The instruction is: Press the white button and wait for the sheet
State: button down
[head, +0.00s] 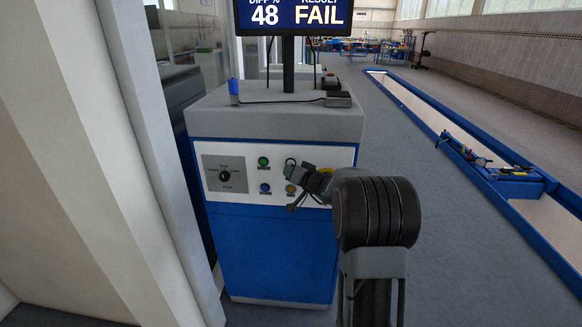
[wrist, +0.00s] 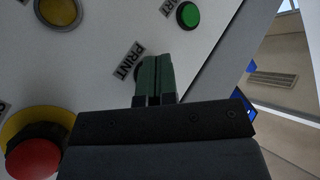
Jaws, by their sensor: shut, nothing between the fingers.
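The white button (head: 290,162) sits in a dark ring at the top right of the cabinet's front panel, beside the green button. My gripper (head: 292,178) is at the panel, just below and beside it in the head view. In the wrist view my gripper (wrist: 157,60) is shut and empty, with its green-grey fingertips over the spot beside the PRINT label (wrist: 129,60). The fingers hide nearly all of the button there; only a dark rim edge shows. I cannot tell whether the tips touch it or whether it is pressed. No printed sheet is in view.
Close by are a green button (wrist: 188,15), a yellow button (wrist: 58,12) and a red mushroom button (wrist: 34,158). The screen (head: 293,17) reads 48 and FAIL. The cabinet top (head: 260,120) holds a blue object and dark boxes. A blue-edged pit lies right.

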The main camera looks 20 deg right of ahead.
jog(key=s+b, duration=0.1)
jog(key=s+a+b, duration=0.1)
jog(key=s+b, duration=0.1)
jog(key=s+a+b, duration=0.1)
jog(key=shift+s+a+b, duration=0.2)
jog(key=shift+a+b, duration=0.05)
jog(key=shift+b, duration=0.1)
dwell(0.9)
